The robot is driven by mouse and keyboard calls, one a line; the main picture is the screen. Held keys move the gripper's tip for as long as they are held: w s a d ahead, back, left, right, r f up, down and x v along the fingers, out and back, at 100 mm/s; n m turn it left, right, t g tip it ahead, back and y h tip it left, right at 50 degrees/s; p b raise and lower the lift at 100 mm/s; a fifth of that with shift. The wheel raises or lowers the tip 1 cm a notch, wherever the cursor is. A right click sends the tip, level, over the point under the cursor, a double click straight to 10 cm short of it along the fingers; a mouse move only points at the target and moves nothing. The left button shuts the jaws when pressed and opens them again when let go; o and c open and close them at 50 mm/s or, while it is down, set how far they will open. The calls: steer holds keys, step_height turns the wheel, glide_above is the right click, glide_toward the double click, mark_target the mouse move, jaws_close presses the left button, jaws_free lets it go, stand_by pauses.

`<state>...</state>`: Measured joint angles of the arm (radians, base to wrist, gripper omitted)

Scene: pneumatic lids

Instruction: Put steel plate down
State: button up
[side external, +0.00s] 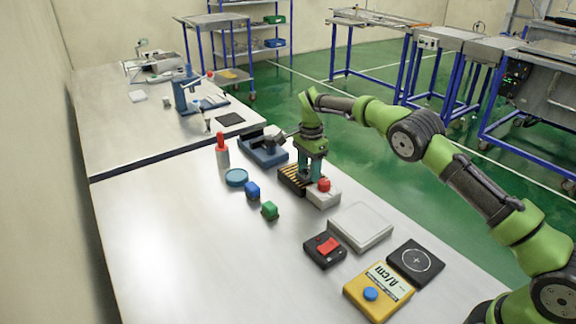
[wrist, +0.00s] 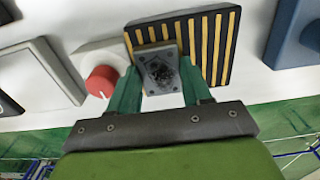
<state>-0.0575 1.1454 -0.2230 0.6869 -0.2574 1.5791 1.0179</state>
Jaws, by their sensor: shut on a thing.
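My gripper (side external: 311,172) is low over the striped black-and-yellow pad (side external: 290,183), next to a white box with a red knob. In the wrist view my gripper (wrist: 162,84) is shut on a small grey steel plate (wrist: 160,66), which sits between the two teal fingers. The plate has a dark rough patch in its middle. It overlaps the near edge of the striped pad (wrist: 222,45). I cannot tell whether it touches the pad. In the side view the plate is too small and hidden to make out clearly.
The red knob (wrist: 101,81) is close to the left finger in the wrist view. A blue device (side external: 264,148) stands behind the pad. A white flat box (side external: 360,226) and a black box with a red switch (side external: 325,249) lie nearer. The table's left part is clear.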

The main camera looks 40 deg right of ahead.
steer(key=o, duration=1.3)
steer(key=shift+f, duration=0.15)
steer(key=shift+o, duration=0.2)
